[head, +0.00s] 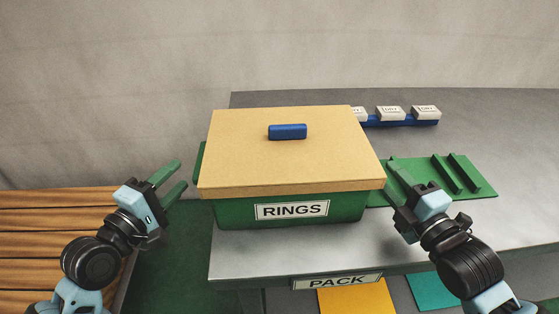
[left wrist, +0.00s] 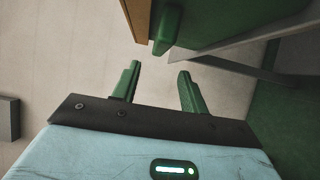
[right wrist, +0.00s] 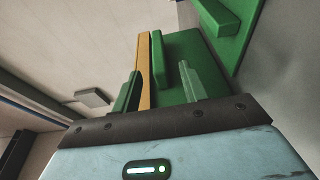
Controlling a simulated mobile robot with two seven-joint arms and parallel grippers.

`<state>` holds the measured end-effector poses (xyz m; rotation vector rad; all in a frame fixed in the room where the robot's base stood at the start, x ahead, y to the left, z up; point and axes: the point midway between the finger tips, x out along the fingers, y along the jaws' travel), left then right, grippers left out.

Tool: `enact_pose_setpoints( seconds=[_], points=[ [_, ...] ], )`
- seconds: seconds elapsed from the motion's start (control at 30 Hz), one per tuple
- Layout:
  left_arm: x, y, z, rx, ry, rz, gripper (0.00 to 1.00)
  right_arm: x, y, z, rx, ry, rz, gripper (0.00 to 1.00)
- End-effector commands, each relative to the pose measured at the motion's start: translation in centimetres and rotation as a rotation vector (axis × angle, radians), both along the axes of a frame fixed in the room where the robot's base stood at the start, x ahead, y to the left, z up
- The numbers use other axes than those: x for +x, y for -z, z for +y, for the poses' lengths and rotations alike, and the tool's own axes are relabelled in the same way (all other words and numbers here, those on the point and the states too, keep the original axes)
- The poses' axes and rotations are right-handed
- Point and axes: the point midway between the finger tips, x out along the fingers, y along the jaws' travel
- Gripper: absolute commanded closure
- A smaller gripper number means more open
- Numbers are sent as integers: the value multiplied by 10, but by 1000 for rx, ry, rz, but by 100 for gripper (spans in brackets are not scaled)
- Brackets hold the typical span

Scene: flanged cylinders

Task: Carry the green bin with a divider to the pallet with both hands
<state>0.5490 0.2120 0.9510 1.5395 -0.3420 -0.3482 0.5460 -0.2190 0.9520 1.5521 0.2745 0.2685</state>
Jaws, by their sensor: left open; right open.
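The green bin (head: 235,210) stands on the grey table, labelled RINGS, with a tan lid (head: 250,165) and blue lid handle (head: 287,132) on top. The lid hides any divider. My left gripper (head: 181,173) is open and empty, left of the bin and apart from it. In the left wrist view a green side handle (left wrist: 167,32) lies beyond its fingertips. My right gripper (head: 393,176) is open close against the bin's right side. In the right wrist view a green side handle (right wrist: 161,82) shows between its fingers; contact is unclear. The slatted wooden pallet (head: 60,218) is at the left.
The table (head: 480,115) bears a green ridged plate (head: 480,182) to the right of the bin, and a blue rack (head: 400,123) with white boxes behind. The front edge carries a PACK sign (head: 337,281). A dark green floor strip (head: 175,265) separates pallet and table.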

Motion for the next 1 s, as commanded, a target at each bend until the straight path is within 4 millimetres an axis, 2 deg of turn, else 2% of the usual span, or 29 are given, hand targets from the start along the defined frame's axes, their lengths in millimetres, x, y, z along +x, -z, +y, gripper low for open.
enact_pose_setpoints(
  seconds=[0.43, 0.8, 1.0],
  points=[
    [5, 0, -2, 0, -1, -1, 56, 5, 1, 2, 1, 1, 1, 56],
    [49, 0, -24, -1, 0, -2, 56, 51, 0, 19, 3, 0, 0, 56],
    [66, 0, -32, 0, 0, 0, 56, 69, 1, 25, 2, 1, 1, 56]
  ],
)
